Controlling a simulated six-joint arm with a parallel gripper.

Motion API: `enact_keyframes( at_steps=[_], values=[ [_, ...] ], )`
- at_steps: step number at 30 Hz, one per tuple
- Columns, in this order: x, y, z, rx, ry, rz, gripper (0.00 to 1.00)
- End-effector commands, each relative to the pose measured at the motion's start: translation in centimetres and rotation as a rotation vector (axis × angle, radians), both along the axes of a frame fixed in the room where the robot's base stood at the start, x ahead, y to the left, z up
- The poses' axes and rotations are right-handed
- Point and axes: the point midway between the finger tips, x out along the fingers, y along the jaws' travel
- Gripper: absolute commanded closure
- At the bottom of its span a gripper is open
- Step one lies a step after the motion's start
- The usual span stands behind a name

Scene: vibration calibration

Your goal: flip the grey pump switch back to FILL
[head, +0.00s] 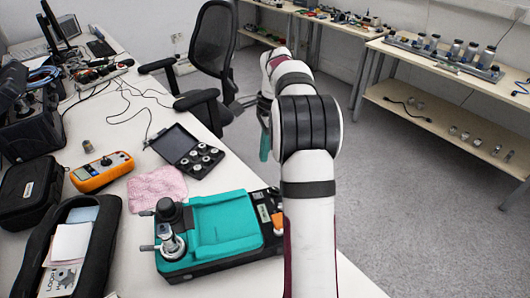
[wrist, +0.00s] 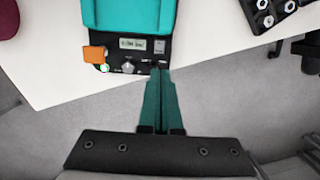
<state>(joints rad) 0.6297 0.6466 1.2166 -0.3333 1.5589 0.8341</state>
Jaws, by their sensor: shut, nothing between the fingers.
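The teal and black calibrator (head: 222,228) sits at the near end of the white bench in the head view. Its black control panel (wrist: 112,57) is at the top of the wrist view, with a small display (wrist: 131,44), an orange part (wrist: 94,53) and a grey knob (wrist: 127,67). I cannot clearly make out the grey pump switch; the panel edge by my fingertips is small and partly covered. My gripper (wrist: 160,72) is shut and empty, its teal fingertips overlapping the panel's edge in the wrist view. In the head view its teal fingers (head: 264,146) show beside my arm.
A black case of round parts (head: 187,149), a pink cloth (head: 157,187) and an orange meter (head: 102,171) lie on the bench (head: 124,240) beyond and left of the calibrator. A black chair (head: 212,40) stands behind. Open floor lies right of the bench.

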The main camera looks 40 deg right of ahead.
Motion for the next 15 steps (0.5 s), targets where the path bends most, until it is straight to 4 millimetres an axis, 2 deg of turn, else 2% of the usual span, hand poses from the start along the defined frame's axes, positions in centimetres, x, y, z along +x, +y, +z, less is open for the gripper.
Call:
enact_keyframes(
  at_steps=[1, 8, 11, 15],
  values=[
    [0.2, 0.7, 0.3, -0.003, 0.001, 0.006, 1.00],
    [0.2, 0.7, 0.1, -0.001, 0.003, 0.003, 1.00],
    [0.2, 0.8, -0.9, 0.000, 0.005, 0.004, 1.00],
    [0.3, 1.1, -3.7, 0.001, 0.007, 0.004, 1.00]
  ],
)
